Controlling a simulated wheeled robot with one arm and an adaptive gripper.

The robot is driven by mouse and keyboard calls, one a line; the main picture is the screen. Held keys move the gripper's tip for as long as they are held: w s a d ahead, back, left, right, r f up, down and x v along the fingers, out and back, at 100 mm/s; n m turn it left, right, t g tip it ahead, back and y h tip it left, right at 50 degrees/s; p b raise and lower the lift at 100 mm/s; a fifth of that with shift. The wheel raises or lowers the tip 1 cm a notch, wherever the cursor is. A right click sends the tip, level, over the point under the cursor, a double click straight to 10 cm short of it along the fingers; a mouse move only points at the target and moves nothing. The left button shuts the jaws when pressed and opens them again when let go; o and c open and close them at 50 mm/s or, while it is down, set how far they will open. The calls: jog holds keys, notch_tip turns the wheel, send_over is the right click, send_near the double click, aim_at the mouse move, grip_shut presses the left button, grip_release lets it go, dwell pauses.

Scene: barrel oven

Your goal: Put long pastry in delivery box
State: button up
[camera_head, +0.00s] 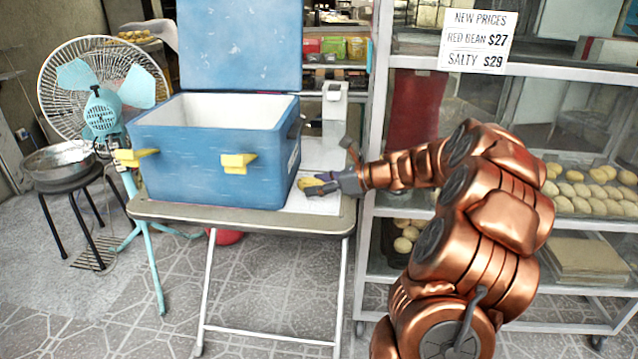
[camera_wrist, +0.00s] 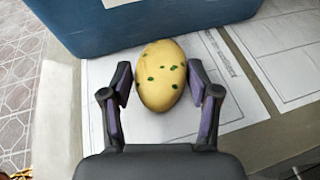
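The long pastry (camera_wrist: 161,76) is a yellow oval with green specks. It lies on white paper on the table, close to the blue box's wall in the wrist view. My gripper (camera_wrist: 163,98) is open, with one finger on each side of the pastry and small gaps between. In the head view my gripper (camera_head: 318,186) is at the table's right part, with the pastry (camera_head: 309,182) partly hidden at its tips. The delivery box (camera_head: 205,150) is a blue cooler with yellow latches and its lid raised. Its white inside shows no contents from here.
The folding table (camera_head: 180,212) carries the box and papers. A grey-white dispenser (camera_head: 334,112) stands behind my gripper. A glass display shelf (camera_head: 590,225) with several pastries is on the right. A fan (camera_head: 100,110) and a stool with a metal bowl (camera_head: 62,160) are on the left.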

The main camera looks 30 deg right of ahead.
jog(key=shift+o, duration=0.8)
jog(key=shift+f, duration=0.4)
jog(key=shift+s+d+f, duration=0.1)
